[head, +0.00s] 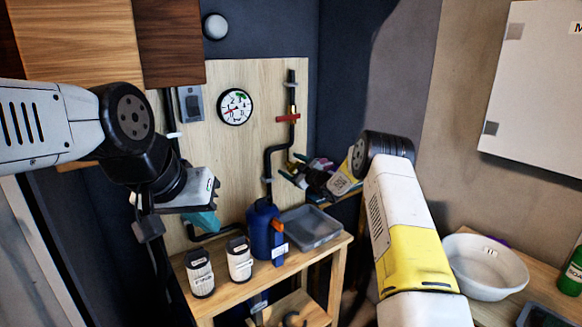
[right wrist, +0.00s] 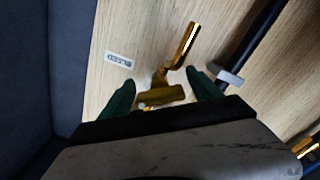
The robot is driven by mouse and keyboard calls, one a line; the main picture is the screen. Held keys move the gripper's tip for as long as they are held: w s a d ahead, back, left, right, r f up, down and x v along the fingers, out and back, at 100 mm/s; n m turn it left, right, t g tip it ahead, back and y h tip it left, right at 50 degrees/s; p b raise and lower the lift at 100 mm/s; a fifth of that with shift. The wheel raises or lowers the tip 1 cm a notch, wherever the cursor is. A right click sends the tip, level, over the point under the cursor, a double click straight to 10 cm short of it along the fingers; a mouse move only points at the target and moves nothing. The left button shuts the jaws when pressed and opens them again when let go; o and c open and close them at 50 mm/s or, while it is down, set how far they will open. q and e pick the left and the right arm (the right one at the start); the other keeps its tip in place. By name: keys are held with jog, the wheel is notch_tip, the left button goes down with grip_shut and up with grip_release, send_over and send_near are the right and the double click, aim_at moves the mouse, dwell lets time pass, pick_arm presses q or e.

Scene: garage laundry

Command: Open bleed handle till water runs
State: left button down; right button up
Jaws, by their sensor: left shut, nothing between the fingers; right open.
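A brass valve with a lever-like handle (right wrist: 181,52) sticks out from the wooden board in the right wrist view. In the head view a bit of brass (head: 290,166) shows by the black pipe, mostly hidden by my right gripper. My right gripper (right wrist: 160,80) is open, its green fingers on either side of the brass valve's lower part; contact cannot be told. My left gripper (head: 203,222) is shut and empty, pointing down in front of the board's left side. I see no running water.
A red handle (head: 288,118) and a gauge (head: 235,107) are on the board (head: 262,80). A white basin (head: 485,267) stands at right.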

jog(key=shift+c, duration=0.2)
jog(key=c, duration=1.3)
jog(key=shift+n, duration=0.8)
jog(key=shift+c, duration=0.2)
jog(key=o, duration=1.4)
jog(key=shift+v, duration=3.95)
